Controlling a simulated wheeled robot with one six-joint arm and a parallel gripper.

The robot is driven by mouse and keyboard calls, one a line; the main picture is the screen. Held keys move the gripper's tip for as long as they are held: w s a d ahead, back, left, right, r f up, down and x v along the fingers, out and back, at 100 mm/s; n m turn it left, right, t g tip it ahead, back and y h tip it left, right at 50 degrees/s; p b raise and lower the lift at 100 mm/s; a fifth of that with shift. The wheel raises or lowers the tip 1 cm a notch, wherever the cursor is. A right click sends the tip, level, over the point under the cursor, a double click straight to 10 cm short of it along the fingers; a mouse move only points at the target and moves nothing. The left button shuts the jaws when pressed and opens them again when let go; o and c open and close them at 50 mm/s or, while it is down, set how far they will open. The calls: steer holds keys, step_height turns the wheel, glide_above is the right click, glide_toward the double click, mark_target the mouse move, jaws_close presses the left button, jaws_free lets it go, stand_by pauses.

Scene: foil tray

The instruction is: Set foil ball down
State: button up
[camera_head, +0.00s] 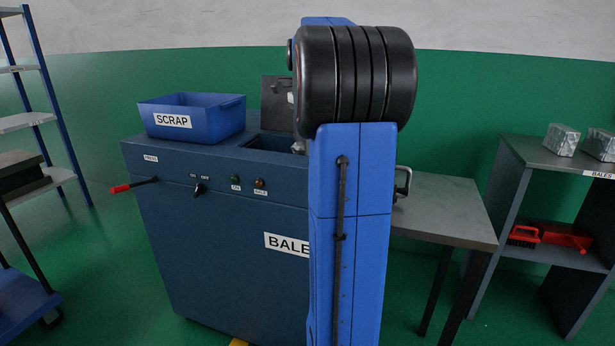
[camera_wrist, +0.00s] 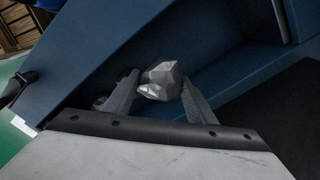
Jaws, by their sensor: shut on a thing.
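The foil ball (camera_wrist: 161,82) is a crumpled silver-grey lump in the wrist view. My gripper (camera_wrist: 158,86) is shut on it, with one finger on either side. Dark blue surfaces of the baler lie behind the ball, with a recessed part to its right. I cannot tell how far the ball is above them. In the head view my blue and black arm hides the ball and most of my gripper. The baler (camera_head: 220,235) is a dark blue cabinet with an opening (camera_head: 270,143) in its top, partly hidden by my arm.
A blue SCRAP bin (camera_head: 192,118) stands on the baler's top left. A raised dark lid (camera_head: 277,98) is behind the opening. A red-tipped lever (camera_head: 133,185) sticks out at left. A grey side table (camera_head: 445,208) and a shelf with silver bales (camera_head: 562,140) stand at right.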

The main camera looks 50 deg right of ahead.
steer(key=shift+f, duration=4.3)
steer(key=shift+f, duration=0.1)
steer(key=o, duration=1.1)
step_height(320, 180, up, 12)
steer(key=shift+r, duration=0.1)
